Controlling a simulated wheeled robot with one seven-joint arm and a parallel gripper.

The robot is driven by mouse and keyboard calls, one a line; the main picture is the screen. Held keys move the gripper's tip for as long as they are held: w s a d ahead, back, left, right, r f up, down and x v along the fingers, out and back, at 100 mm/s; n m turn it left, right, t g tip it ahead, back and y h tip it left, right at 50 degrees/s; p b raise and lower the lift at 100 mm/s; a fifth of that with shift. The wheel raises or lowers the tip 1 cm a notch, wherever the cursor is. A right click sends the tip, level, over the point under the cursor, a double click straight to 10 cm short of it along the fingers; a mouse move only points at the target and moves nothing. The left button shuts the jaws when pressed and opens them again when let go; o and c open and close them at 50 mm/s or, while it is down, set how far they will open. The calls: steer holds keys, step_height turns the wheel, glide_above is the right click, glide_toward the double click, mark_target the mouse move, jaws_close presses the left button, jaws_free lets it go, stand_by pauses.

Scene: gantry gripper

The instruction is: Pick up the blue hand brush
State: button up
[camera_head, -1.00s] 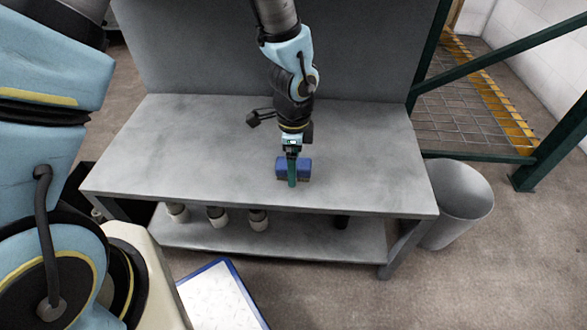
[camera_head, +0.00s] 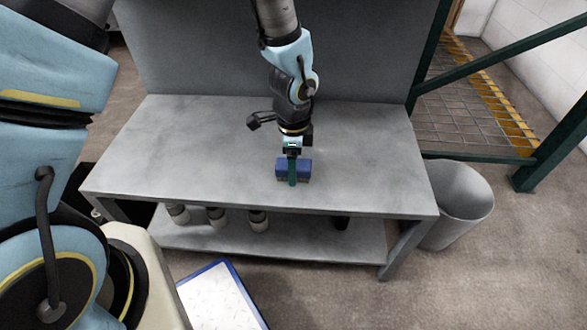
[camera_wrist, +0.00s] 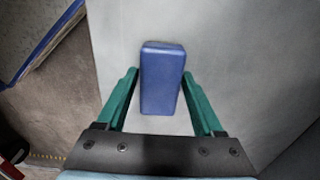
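The blue hand brush (camera_head: 304,170) is on the grey workbench (camera_head: 190,150), near its front edge. It shows as a blue block (camera_wrist: 162,75) in the wrist view. My gripper (camera_head: 292,172) points down at the brush from above. In the wrist view its two green fingers (camera_wrist: 160,95) are open, one on each side of the brush. In the head view one finger hides the middle of the brush.
Several white and dark containers (camera_head: 258,221) stand on the lower shelf. A grey bin (camera_head: 462,205) stands right of the bench. A blue-framed white board (camera_head: 220,296) is in front. The rest of the bench top is clear.

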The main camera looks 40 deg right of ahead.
jaws_close()
stand_by(0.3)
step_height(320, 180, up, 10)
steer(key=p, duration=0.2)
steer(key=shift+r+p, duration=0.25)
steer(key=shift+p, duration=0.05)
